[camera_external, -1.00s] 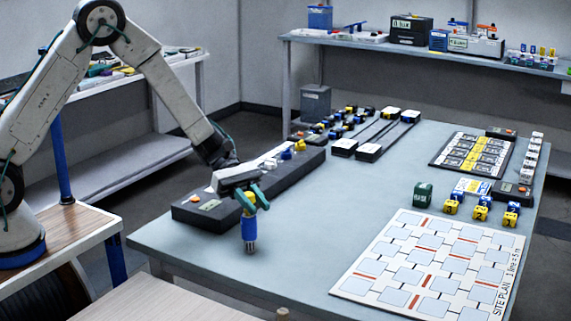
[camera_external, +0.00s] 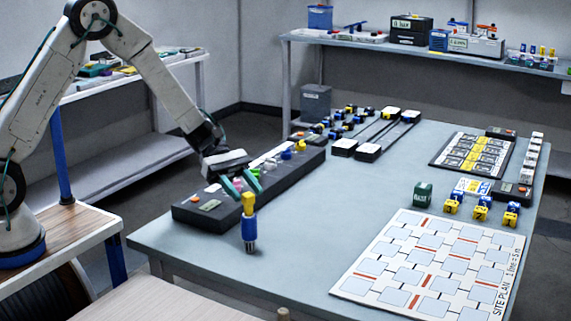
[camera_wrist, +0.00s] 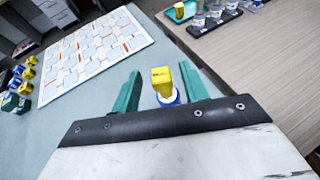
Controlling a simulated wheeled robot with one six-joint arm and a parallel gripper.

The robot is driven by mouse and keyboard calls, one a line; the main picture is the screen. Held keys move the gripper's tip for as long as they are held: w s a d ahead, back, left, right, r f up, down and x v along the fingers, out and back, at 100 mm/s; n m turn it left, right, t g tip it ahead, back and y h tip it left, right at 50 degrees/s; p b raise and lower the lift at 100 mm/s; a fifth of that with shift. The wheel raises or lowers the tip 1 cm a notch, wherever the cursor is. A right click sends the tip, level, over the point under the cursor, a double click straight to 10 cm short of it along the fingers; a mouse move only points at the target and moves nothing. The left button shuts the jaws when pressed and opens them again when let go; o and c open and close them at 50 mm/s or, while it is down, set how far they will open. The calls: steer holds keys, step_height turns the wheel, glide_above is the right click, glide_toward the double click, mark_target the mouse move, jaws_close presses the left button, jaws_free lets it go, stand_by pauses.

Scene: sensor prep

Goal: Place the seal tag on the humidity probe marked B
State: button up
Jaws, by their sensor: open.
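A blue cylinder with a grey lower end and a yellow block on top (camera_external: 249,229) stands upright near the table's front left edge. The yellow block (camera_wrist: 161,77) shows in the wrist view with small dark marking that I cannot read, and a white and blue rim is beneath it. I cannot tell whether this is the humidity probe marked B with the seal tag. My gripper (camera_external: 244,185) is open, above and behind the yellow block in the external view. In the wrist view its green fingers (camera_wrist: 160,72) lie either side of the block, apart from it.
A long dark rack (camera_external: 215,207) with coloured pieces lies behind the cylinder. A white site plan board (camera_external: 430,265) lies at the right, with a dark green block (camera_external: 423,195) and small blue and yellow blocks behind it. The table's middle is clear.

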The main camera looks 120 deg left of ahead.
steer(key=v, duration=0.7)
steer(key=w+d+r+m+g+h, duration=0.1)
steer(key=d+r+m+g, duration=0.25)
steer(key=d, duration=0.55)
steer(key=w+d+r+m+g+h, duration=0.1)
steer(key=d+r+m+g, duration=0.15)
steer(key=d+m, duration=0.45)
steer(key=d+r+m+g+h, duration=0.1)
steer(key=d+r+m+g, duration=0.2)
steer(key=d, duration=0.8)
steer(key=s+d+r+m+g+y, duration=0.35)
steer(key=s+d+m, duration=0.4)
steer(key=d, duration=0.45)
steer(key=s+d+m+t+y, duration=0.1)
steer(key=s+d+m+y, duration=0.3)
steer(key=s+m, duration=0.6)
steer(key=shift+s+d+r+y, duration=0.2)
steer(key=shift+s+r+y, duration=0.1)
steer(key=shift+s+y, duration=0.25)
